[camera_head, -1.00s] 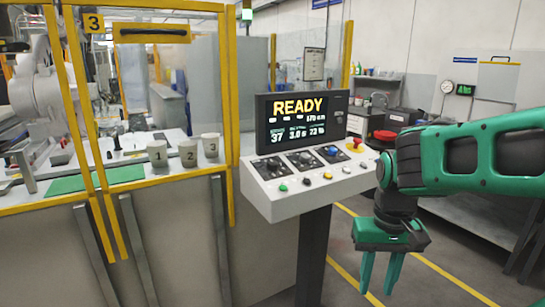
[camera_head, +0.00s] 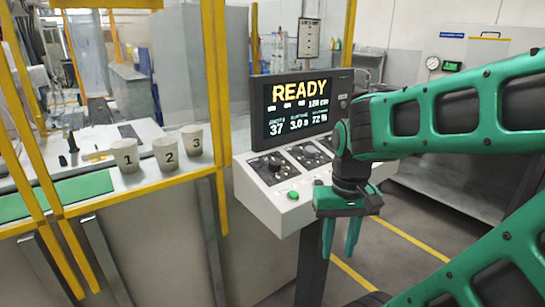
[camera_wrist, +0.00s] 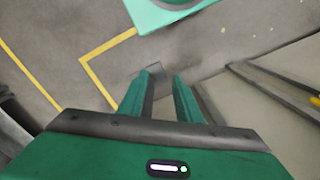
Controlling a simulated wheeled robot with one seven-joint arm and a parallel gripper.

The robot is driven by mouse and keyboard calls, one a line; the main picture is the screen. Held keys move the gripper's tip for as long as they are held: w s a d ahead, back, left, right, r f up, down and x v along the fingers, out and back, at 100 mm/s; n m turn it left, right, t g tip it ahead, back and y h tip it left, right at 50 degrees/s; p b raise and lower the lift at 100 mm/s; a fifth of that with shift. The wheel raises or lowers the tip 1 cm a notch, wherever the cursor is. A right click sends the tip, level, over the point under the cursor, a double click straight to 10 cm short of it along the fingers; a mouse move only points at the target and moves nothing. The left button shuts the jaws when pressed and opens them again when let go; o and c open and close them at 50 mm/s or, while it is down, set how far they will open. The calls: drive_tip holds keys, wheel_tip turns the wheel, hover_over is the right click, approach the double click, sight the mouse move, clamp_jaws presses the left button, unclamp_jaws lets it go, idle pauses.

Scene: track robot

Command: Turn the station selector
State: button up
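The white control console (camera_head: 262,207) stands on a dark post in the middle of the head view. A black rotary knob (camera_head: 273,165) sits on a dark plate at the left of its sloped panel, and another knob (camera_head: 307,152) sits to its right. I cannot read the labels, so which one is the station selector cannot be told. My gripper (camera_head: 338,252) points down in front of the console, lower than the panel and right of the left knob. Its fingers (camera_wrist: 165,85) are apart and empty. My arm hides the panel's right part.
A screen (camera_head: 297,108) reading READY rises behind the panel. A green button (camera_head: 293,195) is on the panel's front. Cups numbered 1 (camera_head: 126,158), 2 (camera_head: 166,154) and 3 (camera_head: 192,141) stand left, behind a yellow frame (camera_head: 214,90). The floor at right is clear.

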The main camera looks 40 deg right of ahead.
sight(276, 161)
drive_tip(key=o, duration=0.4)
drive_tip(key=shift+o, duration=0.4)
drive_tip(key=w+r+n, duration=0.1)
drive_tip(key=w+r, duration=0.1)
drive_tip(key=r, duration=0.1)
drive_tip(key=shift+w+t, duration=0.15)
drive_tip(key=shift+t, duration=0.25)
drive_tip(key=w+r+n, duration=0.2)
drive_tip(key=w+r, duration=0.1)
drive_tip(key=w, duration=0.1)
drive_tip(key=w+d+r+n+t, duration=0.1)
drive_tip(key=w+r+n, duration=0.1)
drive_tip(key=w, duration=0.2)
drive_tip(key=w+d+r+n+t, duration=0.1)
drive_tip(key=w+r+n, duration=0.1)
drive_tip(key=w, duration=0.3)
drive_tip(key=shift+d+r+y, duration=0.15)
drive_tip(key=shift+r+y, duration=0.25)
drive_tip(key=shift+r, duration=0.45)
drive_tip(key=w+d+r+n+t, duration=0.2)
drive_tip(key=w+d+r+n, duration=0.1)
drive_tip(key=w+r+n, duration=0.5)
drive_tip(key=shift+m+y, duration=0.4)
drive_tip(key=shift+m, duration=0.2)
drive_tip(key=x, duration=1.1)
drive_tip(key=shift+a, duration=0.2)
drive_tip(key=shift+c, duration=0.5)
drive_tip(key=c, duration=0.9)
